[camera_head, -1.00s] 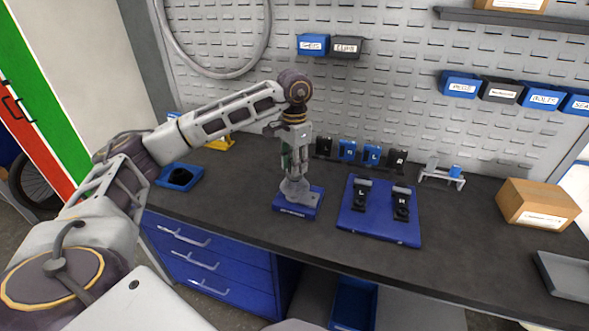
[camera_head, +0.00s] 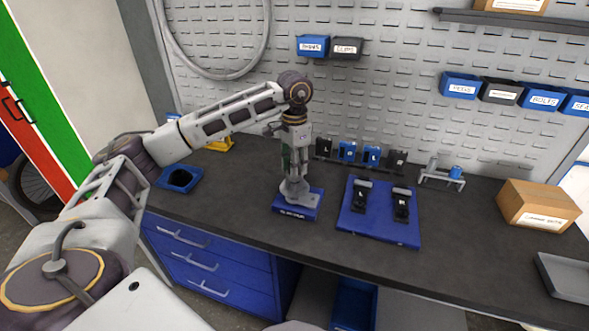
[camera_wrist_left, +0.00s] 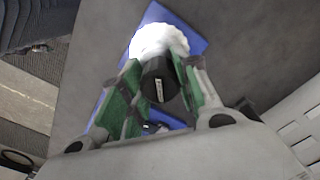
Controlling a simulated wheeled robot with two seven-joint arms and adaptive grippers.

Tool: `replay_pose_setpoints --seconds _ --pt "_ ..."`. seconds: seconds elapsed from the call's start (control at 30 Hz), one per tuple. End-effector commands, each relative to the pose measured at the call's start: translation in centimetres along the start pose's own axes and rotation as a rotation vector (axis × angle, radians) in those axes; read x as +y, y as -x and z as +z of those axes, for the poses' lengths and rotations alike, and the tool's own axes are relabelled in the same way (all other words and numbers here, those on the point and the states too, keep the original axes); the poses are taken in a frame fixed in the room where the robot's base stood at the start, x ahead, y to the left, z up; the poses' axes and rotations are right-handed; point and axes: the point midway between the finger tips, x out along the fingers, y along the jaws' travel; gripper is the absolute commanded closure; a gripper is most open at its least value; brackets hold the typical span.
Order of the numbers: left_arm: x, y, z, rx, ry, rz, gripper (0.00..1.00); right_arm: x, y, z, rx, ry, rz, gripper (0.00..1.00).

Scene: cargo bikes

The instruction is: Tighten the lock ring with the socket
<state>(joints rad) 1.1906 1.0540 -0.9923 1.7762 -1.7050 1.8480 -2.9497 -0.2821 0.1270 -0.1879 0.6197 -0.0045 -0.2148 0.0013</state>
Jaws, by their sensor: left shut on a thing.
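My left gripper (camera_head: 294,172) points down over the blue base (camera_head: 297,210) in the middle of the bench. In the left wrist view its green-padded fingers (camera_wrist_left: 158,90) are closed on either side of the black socket (camera_wrist_left: 160,82), which carries a small pale label. Just beyond the socket is a bright white round part (camera_wrist_left: 158,40) over the blue base. In the head view a grey fixture (camera_head: 300,191) stands on this base right under the fingers. The lock ring itself is hidden; I cannot tell how the socket sits on it. My right gripper is not in view.
A blue board (camera_head: 378,225) with two black parts marked L and R lies to the right. Behind are small blue and black holders (camera_head: 347,151) and a grey stand (camera_head: 441,176). A cardboard box (camera_head: 538,206) and grey tray (camera_head: 566,275) are far right; a blue bin (camera_head: 179,179) is left.

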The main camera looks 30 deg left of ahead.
Motion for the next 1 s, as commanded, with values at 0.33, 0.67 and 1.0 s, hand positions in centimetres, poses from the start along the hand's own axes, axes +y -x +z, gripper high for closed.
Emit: replay_pose_setpoints --seconds 0.33,0.67,1.0 --pt "0.0 0.8 0.0 0.0 0.0 0.0 1.0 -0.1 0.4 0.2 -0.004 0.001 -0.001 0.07" --pt "0.0 1.5 0.0 0.003 0.001 -0.001 1.0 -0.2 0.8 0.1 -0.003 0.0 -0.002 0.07" --pt "-0.1 1.8 0.0 0.004 0.001 -0.001 1.0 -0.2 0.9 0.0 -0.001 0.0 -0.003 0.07"
